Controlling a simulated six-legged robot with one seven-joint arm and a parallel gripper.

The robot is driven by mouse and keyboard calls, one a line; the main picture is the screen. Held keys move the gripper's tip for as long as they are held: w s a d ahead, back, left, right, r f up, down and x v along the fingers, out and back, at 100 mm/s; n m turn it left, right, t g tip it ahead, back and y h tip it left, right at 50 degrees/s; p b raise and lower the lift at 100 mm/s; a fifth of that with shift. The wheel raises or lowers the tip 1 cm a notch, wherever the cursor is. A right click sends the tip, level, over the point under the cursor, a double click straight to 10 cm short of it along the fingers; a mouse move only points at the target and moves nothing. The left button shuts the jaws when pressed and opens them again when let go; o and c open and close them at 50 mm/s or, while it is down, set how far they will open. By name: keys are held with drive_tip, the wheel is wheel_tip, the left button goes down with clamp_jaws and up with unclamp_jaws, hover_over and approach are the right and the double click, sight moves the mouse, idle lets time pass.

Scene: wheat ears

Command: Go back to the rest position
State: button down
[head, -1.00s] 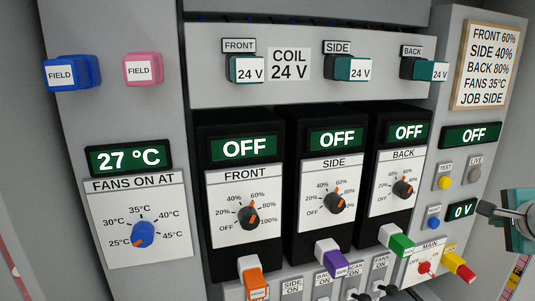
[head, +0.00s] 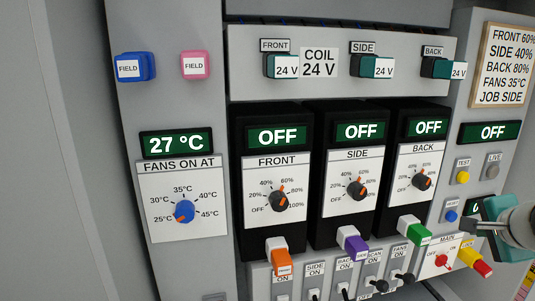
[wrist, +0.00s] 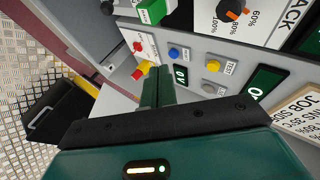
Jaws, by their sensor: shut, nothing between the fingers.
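My gripper (head: 492,212) shows at the right edge of the head view as a teal body, in front of the right column of the control panel. In the wrist view its two teal fingers (wrist: 157,86) are shut together with nothing between them. They point toward the panel, near the yellow plug (wrist: 142,68) and the 0 V display (wrist: 181,77). I cannot tell the exact gap to the panel.
Three black modules, FRONT (head: 277,136), SIDE (head: 360,132) and BACK (head: 428,128), all read OFF. The fan dial (head: 184,211) is at 25 °C under a 27 °C display. Orange (head: 281,262), purple and green plugs project below. A settings note (head: 506,62) hangs at upper right.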

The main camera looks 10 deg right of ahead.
drive_tip(key=a+f+n+g+y, duration=0.1)
drive_tip(key=a+f+n+y, duration=0.3)
drive_tip(key=a, duration=0.7)
drive_tip(key=a+f+n+g, duration=0.1)
drive_tip(key=a+f+n, duration=0.1)
drive_tip(key=a+n, duration=0.65)
drive_tip(key=s+a+f+n+g, duration=0.1)
drive_tip(key=s+a+f+n, duration=0.2)
drive_tip(key=a, duration=0.3)
drive_tip(key=s+a+f+n+g, duration=0.1)
drive_tip(key=s+a+f+n, duration=0.2)
drive_tip(key=s+a, duration=0.2)
drive_tip(key=shift+s+a, duration=0.15)
drive_tip(key=shift+a, duration=1)
